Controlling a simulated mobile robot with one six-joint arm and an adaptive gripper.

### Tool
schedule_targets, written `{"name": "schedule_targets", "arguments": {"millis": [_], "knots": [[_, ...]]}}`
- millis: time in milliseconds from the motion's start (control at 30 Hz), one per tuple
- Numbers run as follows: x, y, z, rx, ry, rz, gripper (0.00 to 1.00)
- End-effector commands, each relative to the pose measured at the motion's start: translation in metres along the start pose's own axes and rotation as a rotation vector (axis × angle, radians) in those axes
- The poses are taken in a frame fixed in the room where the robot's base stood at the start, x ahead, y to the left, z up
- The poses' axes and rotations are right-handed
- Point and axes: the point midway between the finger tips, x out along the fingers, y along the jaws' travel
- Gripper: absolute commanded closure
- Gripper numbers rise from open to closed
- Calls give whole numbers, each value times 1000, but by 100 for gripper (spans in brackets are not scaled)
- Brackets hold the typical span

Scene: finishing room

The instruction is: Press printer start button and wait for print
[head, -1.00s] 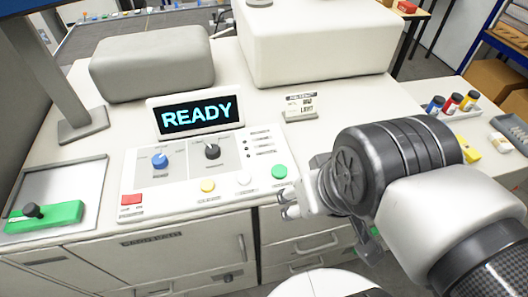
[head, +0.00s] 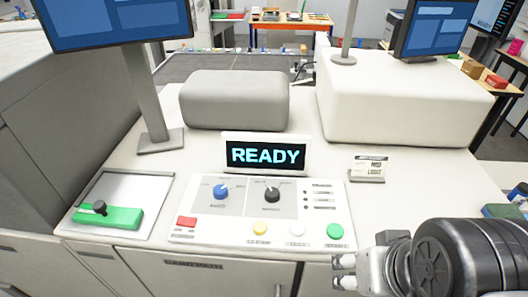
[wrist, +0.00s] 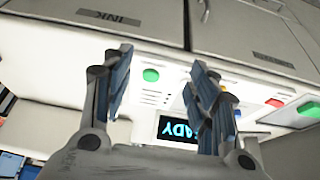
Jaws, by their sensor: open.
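The printer's control panel (head: 215,235) sits on the white machine top. Its screen (head: 265,154) reads READY and shows partly, upside down, in the wrist view (wrist: 178,127). A round green button (head: 335,230) is at the panel's right end; red, yellow and white buttons lie to its left. My gripper (head: 344,272) appears just below the green button in the head view, apart from it, near the machine's front edge. The jaws are open and empty. In the wrist view the green button (wrist: 151,75) shows between the fingers. Its label is too small to read.
Blue (head: 221,191) and black (head: 272,194) knobs stand on the panel. A green block with a black knob (head: 108,216) lies on a metal plate at left. A monitor post (head: 146,95) and grey cover (head: 235,99) stand behind. A small label stand (head: 368,168) is at right.

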Motion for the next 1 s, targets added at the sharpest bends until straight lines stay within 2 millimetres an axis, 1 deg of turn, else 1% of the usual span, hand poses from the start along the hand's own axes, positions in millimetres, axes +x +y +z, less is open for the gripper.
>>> {"name": "schedule_targets", "arguments": {"millis": [200,1000], "knots": [[0,0,0,0,0,0,47],[0,0,0,0,0,0,100]]}}
